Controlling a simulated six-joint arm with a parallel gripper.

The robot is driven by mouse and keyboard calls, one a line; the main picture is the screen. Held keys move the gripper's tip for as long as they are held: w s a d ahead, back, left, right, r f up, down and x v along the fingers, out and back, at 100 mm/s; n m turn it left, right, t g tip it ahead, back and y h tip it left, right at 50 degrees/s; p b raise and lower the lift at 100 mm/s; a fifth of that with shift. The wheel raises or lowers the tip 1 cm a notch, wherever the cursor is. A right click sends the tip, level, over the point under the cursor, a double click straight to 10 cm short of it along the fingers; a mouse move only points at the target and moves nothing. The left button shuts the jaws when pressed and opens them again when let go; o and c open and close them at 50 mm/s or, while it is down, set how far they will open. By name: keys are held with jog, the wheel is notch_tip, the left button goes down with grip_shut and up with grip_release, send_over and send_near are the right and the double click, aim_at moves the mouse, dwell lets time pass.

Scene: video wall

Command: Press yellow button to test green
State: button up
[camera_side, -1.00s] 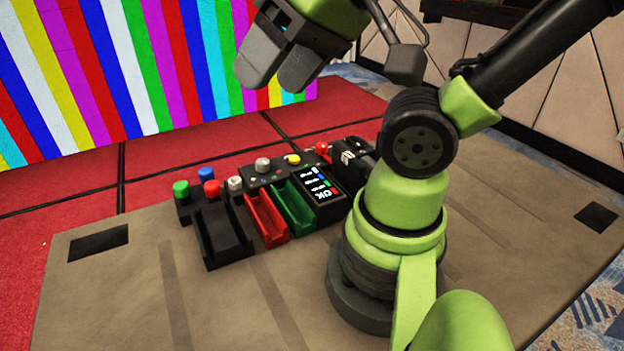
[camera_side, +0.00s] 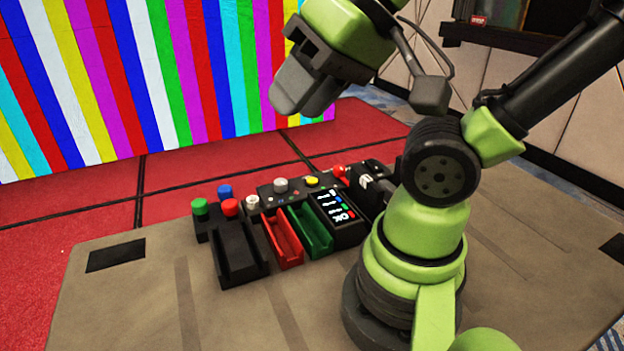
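The yellow button (camera_side: 312,181) sits on the back part of a black control panel (camera_side: 265,190) on the table. A green button (camera_side: 200,206) stands at the panel's left end, and a green tray (camera_side: 310,232) lies in front of the panel. A small screen (camera_side: 336,211) right of the green tray shows coloured marks and "OK". My gripper (camera_side: 300,92) hangs high above and behind the panel, apart from the yellow button, and holds nothing that I can see. Its fingers overlap in this view, so their gap is hidden.
A blue button (camera_side: 225,191), a red button (camera_side: 230,207) and a grey knob (camera_side: 281,185) are close by. A black tray (camera_side: 238,255) and red tray (camera_side: 283,242) stand in front. A striped video wall (camera_side: 150,80) rises behind. The table's front left is clear.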

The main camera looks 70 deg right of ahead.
grip_shut()
dwell(1.4)
